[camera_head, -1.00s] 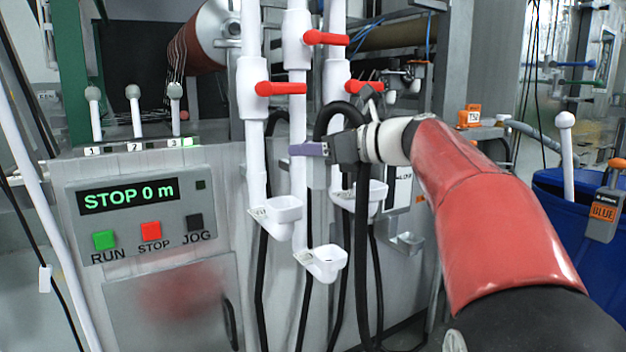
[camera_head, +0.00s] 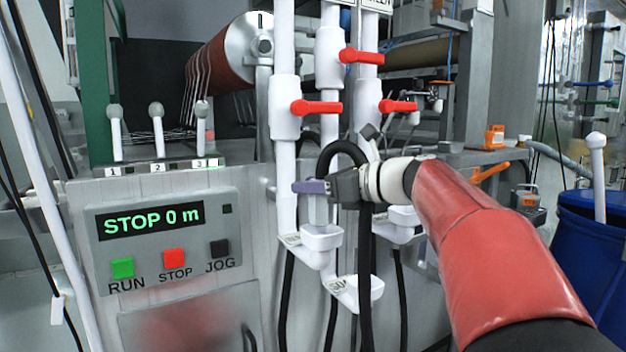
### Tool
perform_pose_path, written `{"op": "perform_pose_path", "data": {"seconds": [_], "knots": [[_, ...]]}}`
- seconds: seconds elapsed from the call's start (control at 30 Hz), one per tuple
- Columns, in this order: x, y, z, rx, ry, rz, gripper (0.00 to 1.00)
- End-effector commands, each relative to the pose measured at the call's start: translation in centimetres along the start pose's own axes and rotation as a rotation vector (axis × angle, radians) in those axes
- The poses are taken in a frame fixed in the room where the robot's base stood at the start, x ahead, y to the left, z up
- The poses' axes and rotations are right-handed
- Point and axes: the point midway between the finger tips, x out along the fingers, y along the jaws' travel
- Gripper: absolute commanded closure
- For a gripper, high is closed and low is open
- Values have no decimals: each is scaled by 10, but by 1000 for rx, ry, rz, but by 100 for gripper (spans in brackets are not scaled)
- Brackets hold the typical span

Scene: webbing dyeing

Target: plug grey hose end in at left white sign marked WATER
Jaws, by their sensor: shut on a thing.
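My gripper (camera_head: 314,187), with purple fingertips, is in front of the white pipes. It is shut on what looks like the grey hose end (camera_head: 317,210), partly hidden by the fingers. A black hose (camera_head: 341,148) loops up beside the gripper and hangs down past it. The grey piece appears just above a white cup (camera_head: 322,240) at the left pipe's foot; I cannot tell whether they touch. No sign reading WATER is legible; white signs at the top edge are cut off, one ending in "EEN" (camera_head: 377,4).
Red valve handles (camera_head: 318,108) stick out from the pipes. Another white cup (camera_head: 356,290) hangs lower right. The control panel (camera_head: 168,237) reads STOP 0 m, with three levers (camera_head: 157,125) above. A blue barrel (camera_head: 590,230) stands at right.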

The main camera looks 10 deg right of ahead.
Motion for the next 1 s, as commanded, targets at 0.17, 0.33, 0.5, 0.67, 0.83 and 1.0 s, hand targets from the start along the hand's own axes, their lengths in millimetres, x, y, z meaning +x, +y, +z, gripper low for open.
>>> {"op": "perform_pose_path", "data": {"seconds": [0.17,0.33,0.5,0.67,0.83,1.0], "knots": [[2,0,-14,-1,-1,0,93],[4,0,-24,-1,-1,-1,93],[5,0,-31,-1,-1,-1,93],[5,0,-33,-1,-1,-1,93],[5,0,-33,-1,-1,-1,93],[5,0,-33,-1,-1,-1,57]]}}
